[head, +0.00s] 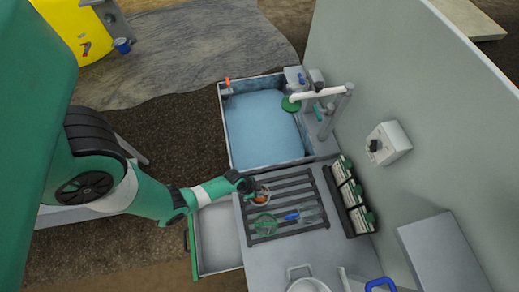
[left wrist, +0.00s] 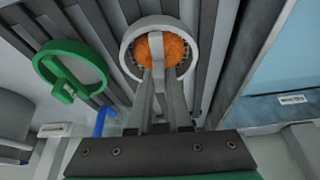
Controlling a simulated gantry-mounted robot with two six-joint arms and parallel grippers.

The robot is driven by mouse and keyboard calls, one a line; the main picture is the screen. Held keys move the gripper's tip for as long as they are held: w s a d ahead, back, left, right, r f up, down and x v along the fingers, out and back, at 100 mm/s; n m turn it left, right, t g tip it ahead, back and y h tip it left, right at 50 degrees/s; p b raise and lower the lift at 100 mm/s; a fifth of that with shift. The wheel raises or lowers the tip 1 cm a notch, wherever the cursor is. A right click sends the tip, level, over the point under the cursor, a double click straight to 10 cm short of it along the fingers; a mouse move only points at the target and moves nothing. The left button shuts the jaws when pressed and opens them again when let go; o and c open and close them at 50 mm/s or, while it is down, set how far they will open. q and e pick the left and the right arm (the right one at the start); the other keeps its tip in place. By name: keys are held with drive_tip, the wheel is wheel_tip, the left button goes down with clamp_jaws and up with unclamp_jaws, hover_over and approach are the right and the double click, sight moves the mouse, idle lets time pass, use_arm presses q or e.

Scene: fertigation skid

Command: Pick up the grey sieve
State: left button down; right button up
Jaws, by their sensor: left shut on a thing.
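The grey sieve (head: 268,194) is a light grey ring at the left side of the slatted rack. In the left wrist view the sieve (left wrist: 131,37) shows mesh at its edge and a round orange patch in its middle; I cannot tell if this lies in or under the mesh. My left gripper (head: 250,187) reaches it from the left. Its fingers (left wrist: 166,78) are shut on the sieve's near side. I cannot tell whether the sieve touches the slats. My right gripper is not in view.
A green ring-shaped tool (head: 265,225) and a blue-handled tool (head: 292,216) lie on the rack (head: 308,207) close by. A water-filled basin (head: 262,128) stands behind, with a pipe (head: 320,93) over its right side. A grey wall (head: 400,75) bounds the right.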

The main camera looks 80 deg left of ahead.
use_arm(q)
drive_tip(key=shift+r, duration=0.15)
drive_tip(key=shift+r, duration=0.25)
wheel_tip(320, 180, up, 3)
drive_tip(key=shift+p, duration=1.05)
drive_tip(key=s+d+r+p, duration=0.2)
drive_tip(key=s+d+r, duration=0.6)
drive_tip(key=s, duration=0.3)
drive_tip(key=shift+s+r, duration=0.15)
drive_tip(key=shift+r, duration=0.45)
drive_tip(key=shift+d, duration=0.1)
